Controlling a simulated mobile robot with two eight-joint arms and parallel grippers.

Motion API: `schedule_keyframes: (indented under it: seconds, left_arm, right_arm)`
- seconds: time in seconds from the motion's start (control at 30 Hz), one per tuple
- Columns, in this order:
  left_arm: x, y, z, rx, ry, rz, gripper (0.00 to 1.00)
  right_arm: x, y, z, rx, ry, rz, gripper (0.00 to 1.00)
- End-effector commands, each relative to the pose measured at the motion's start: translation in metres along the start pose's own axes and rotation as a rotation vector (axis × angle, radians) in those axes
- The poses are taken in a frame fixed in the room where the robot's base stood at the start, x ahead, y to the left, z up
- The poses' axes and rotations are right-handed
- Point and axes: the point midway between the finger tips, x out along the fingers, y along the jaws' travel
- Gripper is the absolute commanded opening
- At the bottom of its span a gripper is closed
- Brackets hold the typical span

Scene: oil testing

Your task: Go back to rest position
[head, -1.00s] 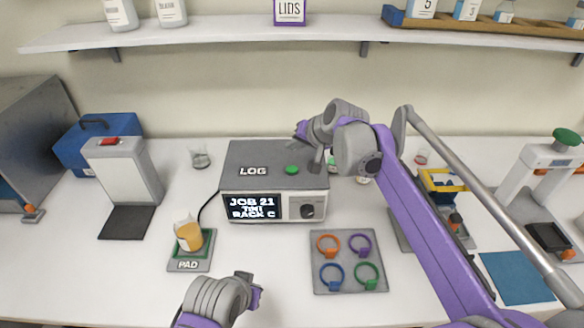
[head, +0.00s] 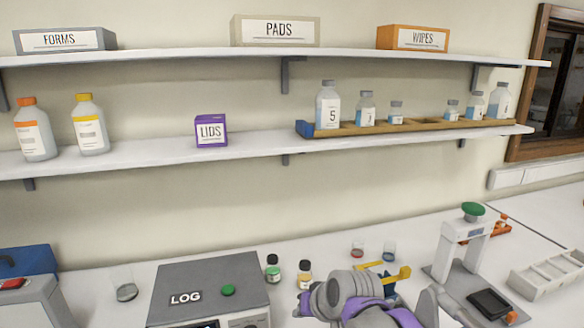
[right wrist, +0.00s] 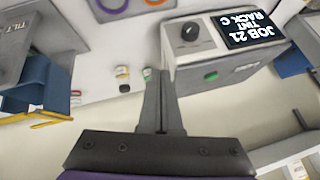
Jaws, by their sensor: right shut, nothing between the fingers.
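My right gripper (head: 304,303) is low in the head view, just right of the grey LOG box (head: 190,278) with its green button. In the right wrist view my right gripper (right wrist: 162,78) has its fingers together with nothing between them. The LOG box also shows there, its screen (right wrist: 250,30) reading JOB 21, TINT, RACK C. My left gripper is out of both current views.
Two small bottles, one green-labelled (head: 273,270) and one orange-labelled (head: 304,277), stand close behind my right gripper. A green-topped press (head: 462,245) stands right. Shelves above hold a LIDS box (head: 210,131) and a wooden bottle rack (head: 420,125).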

Motion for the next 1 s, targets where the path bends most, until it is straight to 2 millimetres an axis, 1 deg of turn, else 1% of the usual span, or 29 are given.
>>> schedule_keyframes:
  seconds: [0.03, 0.07, 0.1, 0.17, 0.2, 0.27, 0.3, 0.4, 0.5, 0.6, 0.63, 1.0]
  left_arm:
    - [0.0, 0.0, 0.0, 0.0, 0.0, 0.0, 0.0]
    - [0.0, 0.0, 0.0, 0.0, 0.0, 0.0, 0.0]
    - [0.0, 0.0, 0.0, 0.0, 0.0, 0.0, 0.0]
    - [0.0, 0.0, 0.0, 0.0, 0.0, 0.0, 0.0]
    - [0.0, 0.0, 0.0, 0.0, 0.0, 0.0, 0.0]
    - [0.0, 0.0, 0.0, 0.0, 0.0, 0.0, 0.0]
    - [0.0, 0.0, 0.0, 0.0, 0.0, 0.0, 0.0]
    - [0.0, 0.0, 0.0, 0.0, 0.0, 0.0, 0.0]
    - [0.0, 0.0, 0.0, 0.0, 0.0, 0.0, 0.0]
    - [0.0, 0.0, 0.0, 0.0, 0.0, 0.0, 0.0]
    - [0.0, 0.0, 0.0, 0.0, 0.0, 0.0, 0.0]
    - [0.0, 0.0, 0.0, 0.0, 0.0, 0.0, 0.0]
  right_arm:
    - [-0.011, 0.023, 0.026, 0.001, 0.0, 0.039, 0.0]
    - [-0.017, 0.035, 0.04, -0.002, -0.001, 0.062, 0.0]
    - [-0.023, 0.05, 0.059, -0.003, -0.003, 0.092, 0.0]
    - [-0.032, 0.072, 0.09, -0.007, -0.006, 0.137, 0.0]
    - [-0.036, 0.086, 0.111, -0.009, -0.009, 0.165, 0.0]
    - [-0.041, 0.105, 0.141, -0.012, -0.015, 0.206, 0.0]
    - [-0.043, 0.116, 0.16, -0.013, -0.019, 0.232, 0.0]
    - [-0.046, 0.137, 0.199, -0.015, -0.027, 0.283, 0.0]
    - [-0.047, 0.151, 0.225, -0.016, -0.034, 0.318, 0.0]
    - [-0.047, 0.158, 0.238, -0.018, -0.039, 0.335, 0.0]
    - [-0.047, 0.159, 0.24, -0.018, -0.039, 0.338, 0.0]
    - [-0.047, 0.159, 0.24, -0.019, -0.039, 0.338, 0.0]
